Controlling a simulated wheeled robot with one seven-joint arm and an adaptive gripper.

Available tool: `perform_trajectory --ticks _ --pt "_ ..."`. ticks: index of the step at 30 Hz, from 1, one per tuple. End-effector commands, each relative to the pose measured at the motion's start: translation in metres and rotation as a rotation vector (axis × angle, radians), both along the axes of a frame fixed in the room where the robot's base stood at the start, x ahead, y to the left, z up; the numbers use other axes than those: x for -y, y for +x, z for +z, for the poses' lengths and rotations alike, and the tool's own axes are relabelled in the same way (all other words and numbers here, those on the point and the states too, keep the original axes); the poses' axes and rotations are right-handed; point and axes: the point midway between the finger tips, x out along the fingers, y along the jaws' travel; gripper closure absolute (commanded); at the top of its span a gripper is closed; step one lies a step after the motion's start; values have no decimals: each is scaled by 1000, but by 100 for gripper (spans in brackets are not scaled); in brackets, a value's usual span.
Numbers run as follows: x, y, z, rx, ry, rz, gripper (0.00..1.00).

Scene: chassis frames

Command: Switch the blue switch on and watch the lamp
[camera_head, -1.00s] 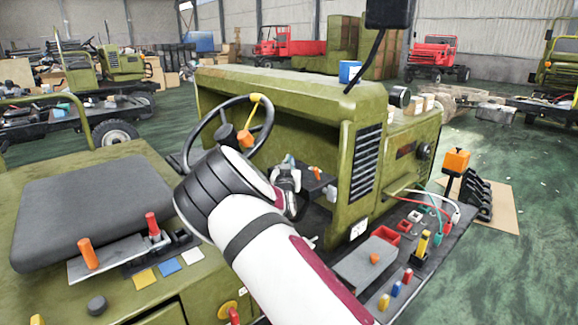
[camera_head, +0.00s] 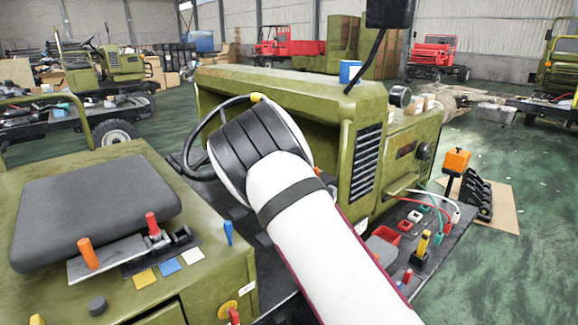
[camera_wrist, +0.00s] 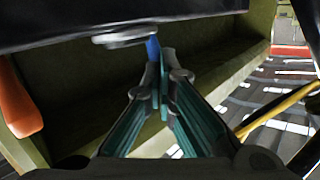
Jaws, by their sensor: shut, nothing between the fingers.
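In the wrist view my gripper (camera_wrist: 163,80) has its fingers together, with nothing between them. A blue lever (camera_wrist: 153,48), which looks like the blue switch, shows just beyond the fingertips, under a dark panel (camera_wrist: 60,22). I cannot tell whether the fingertips touch it, or which way it is set. In the head view my arm hides the gripper and the dashboard area behind the steering wheel. No lamp can be made out for certain in either view.
A steering wheel (camera_head: 196,152) is partly behind my arm. An orange handle (camera_wrist: 16,100) is at the left in the wrist view. A black seat (camera_head: 95,210), orange lever (camera_head: 88,254), red lever (camera_head: 153,224) and blue peg (camera_head: 228,234) are at the left.

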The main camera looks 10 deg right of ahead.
Motion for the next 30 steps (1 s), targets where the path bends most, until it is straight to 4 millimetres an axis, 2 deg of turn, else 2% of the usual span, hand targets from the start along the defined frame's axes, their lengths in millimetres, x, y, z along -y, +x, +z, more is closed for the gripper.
perform_trajectory --ticks 9,18,30 --pt "13 8 7 -114 208 -3 100" --pt "18 11 10 -189 332 -1 100" --pt "18 11 11 -191 331 0 100"
